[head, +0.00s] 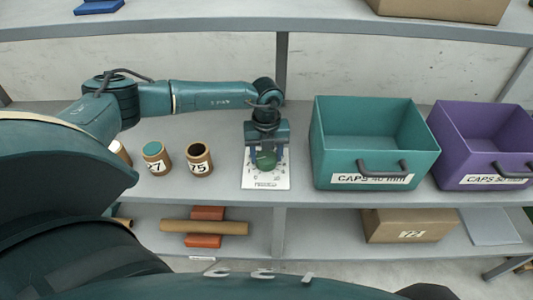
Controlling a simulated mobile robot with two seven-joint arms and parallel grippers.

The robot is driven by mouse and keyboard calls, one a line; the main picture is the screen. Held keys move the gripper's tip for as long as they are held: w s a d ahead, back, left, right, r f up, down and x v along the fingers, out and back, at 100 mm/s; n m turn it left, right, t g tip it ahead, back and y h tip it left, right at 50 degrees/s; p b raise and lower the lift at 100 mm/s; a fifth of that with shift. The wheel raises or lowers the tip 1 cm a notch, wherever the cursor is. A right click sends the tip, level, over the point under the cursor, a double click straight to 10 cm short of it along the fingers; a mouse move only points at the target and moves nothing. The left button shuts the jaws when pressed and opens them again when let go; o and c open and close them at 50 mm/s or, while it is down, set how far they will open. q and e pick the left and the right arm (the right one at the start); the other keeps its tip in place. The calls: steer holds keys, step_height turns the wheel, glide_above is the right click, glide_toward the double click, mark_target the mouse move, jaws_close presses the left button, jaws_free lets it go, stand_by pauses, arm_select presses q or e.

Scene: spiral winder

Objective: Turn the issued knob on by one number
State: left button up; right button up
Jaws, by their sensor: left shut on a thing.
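A green knob (265,160) sits on a white plate (266,181) with printed markings, on the middle shelf. My left gripper (265,154) points down over the plate and is shut on the knob, with a finger on either side. The gripper covers the upper part of the plate and part of the knob. The markings are too small to read, so the number the knob points at cannot be told. My right gripper is not in view.
A teal bin (372,155) labelled CAPS 40 mm stands right of the plate, with a purple bin (480,150) beyond it. Left of the plate stand tubes marked 75 (200,162) and 27 (156,160). The upper shelf edge (400,38) runs above my arm.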

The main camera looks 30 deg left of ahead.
arm_select(q)
steer(key=m+b, duration=0.1)
steer(key=m, duration=0.2)
steer(key=shift+a+m, duration=0.1)
steer(key=shift+m, duration=0.2)
steer(key=m+b, duration=0.1)
steer(key=m, duration=0.1)
steer(key=shift+m, duration=0.3)
steer(key=shift+m+b, duration=0.35)
steer(key=shift+m, duration=1.55)
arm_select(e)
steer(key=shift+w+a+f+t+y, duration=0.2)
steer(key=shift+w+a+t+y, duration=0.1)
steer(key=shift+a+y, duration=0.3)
arm_select(q)
steer(key=shift+b, duration=0.3)
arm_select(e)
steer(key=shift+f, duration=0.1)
arm_select(q)
steer(key=o, duration=1)
